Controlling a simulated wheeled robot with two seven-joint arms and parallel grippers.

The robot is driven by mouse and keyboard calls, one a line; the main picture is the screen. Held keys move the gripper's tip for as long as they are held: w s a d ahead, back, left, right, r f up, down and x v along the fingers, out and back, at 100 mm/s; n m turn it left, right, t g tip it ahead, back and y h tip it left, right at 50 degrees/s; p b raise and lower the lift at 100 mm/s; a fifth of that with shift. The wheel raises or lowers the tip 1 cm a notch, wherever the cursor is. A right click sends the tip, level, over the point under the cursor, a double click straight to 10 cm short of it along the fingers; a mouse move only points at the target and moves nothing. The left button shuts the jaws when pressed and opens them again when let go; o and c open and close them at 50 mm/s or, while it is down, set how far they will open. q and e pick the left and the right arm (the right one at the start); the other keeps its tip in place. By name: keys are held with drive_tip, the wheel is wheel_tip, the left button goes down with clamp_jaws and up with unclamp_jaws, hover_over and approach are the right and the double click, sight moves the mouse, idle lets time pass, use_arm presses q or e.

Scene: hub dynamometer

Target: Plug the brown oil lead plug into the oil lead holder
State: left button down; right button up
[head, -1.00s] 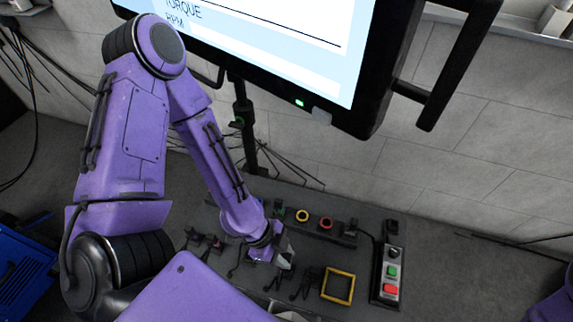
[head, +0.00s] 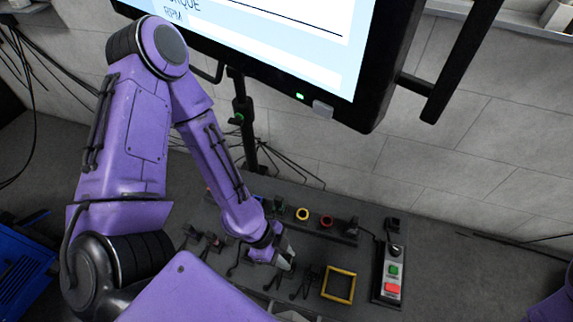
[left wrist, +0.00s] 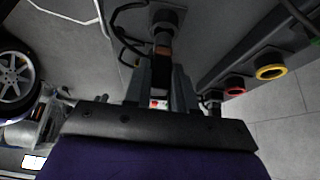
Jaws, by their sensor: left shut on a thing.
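My left gripper (head: 288,262) is low over the dark bench panel, left of the yellow square frame. In the left wrist view its two grey fingers (left wrist: 163,80) are closed on a dark plug with a brown-orange band (left wrist: 162,51), taken as the brown oil lead plug. The gripped part is mostly hidden between the fingers. A dark cylindrical piece (left wrist: 165,20) lies in line just beyond the band; I cannot tell whether the two are joined. I cannot identify the oil lead holder for certain. My right gripper is out of view.
A raised strip behind the gripper carries a yellow ring (head: 302,214) and a red ring (head: 326,221). The yellow square frame (head: 339,285) and a button box (head: 391,274) are to the right. Dark leads lie around the gripper. A large screen (head: 290,45) hangs above.

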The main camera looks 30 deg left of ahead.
use_arm(q)
drive_tip(key=shift+f+b, duration=0.85)
drive_tip(key=shift+f, duration=0.4)
drive_tip(key=c, duration=0.8)
unclamp_jaws()
drive_tip(key=shift+c, duration=0.2)
drive_tip(key=shift+r, duration=0.1)
drive_tip(key=shift+a+r, duration=0.15)
drive_tip(key=shift+r, duration=0.25)
drive_tip(key=p+v, duration=0.8)
drive_tip(key=v, duration=0.1)
drive_tip(key=shift+a+r, duration=0.2)
drive_tip(key=shift+r, duration=0.05)
drive_tip(key=shift+s, duration=0.1)
